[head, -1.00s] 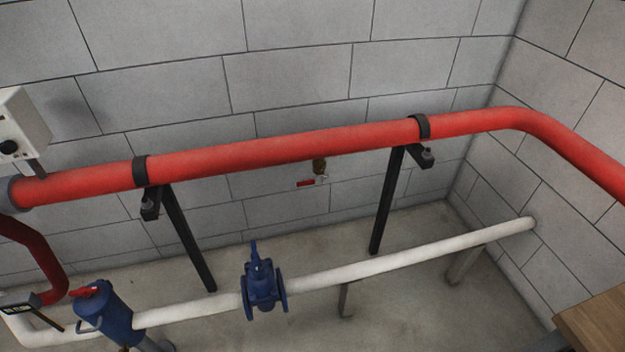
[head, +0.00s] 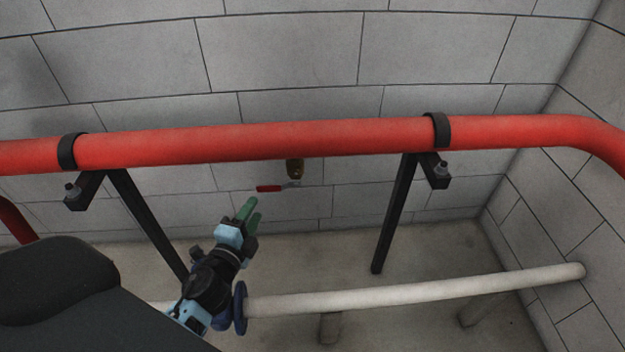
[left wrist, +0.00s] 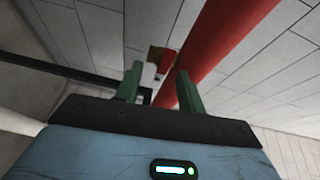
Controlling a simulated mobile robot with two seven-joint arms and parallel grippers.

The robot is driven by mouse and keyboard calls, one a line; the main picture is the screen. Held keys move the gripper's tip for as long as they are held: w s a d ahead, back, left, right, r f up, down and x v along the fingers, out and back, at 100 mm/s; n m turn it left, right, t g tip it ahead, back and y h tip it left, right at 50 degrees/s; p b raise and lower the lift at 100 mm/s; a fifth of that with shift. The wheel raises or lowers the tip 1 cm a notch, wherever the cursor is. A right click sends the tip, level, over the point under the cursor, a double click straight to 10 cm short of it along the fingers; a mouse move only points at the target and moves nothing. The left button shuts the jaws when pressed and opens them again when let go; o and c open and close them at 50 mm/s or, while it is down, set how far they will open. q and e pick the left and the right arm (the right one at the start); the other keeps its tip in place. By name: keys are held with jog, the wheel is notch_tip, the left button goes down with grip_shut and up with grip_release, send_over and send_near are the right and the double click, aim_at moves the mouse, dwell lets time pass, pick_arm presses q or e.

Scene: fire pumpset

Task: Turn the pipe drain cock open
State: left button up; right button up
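The drain cock (head: 294,168) is a small brass fitting under the red pipe (head: 260,143). Its red lever (head: 269,188) points left and lies about level in the head view. My left gripper (head: 248,212), with green fingers, is below and left of the lever, apart from it. In the left wrist view my left gripper (left wrist: 158,84) is open, its fingers spread with nothing held. The brass and pale metal of the drain cock (left wrist: 157,56) show beyond the gap between the fingers, partly hidden. My right gripper is not in view.
The red pipe runs across above, held by clamps on dark posts (head: 395,213). A white pipe (head: 420,292) runs low over the floor at right. A blue valve (head: 239,308) is mostly hidden behind my left arm. The block wall is behind.

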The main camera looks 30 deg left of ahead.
aim_at(267, 190)
pick_arm(q)
jog(key=shift+w+d+r+m, duration=0.15)
jog(key=shift+w+r+m, duration=0.1)
jog(key=shift+w, duration=0.3)
jog(key=shift+w+d+r+m, duration=0.15)
jog(key=shift+w+r, duration=0.1)
jog(key=shift+w, duration=0.25)
jog(key=shift+w+a, duration=0.15)
jog(key=shift+a, duration=0.05)
jog(key=w, duration=0.4)
jog(key=w+a, duration=0.1)
jog(key=w, duration=0.2)
jog(key=shift+w, duration=0.1)
grip_shut()
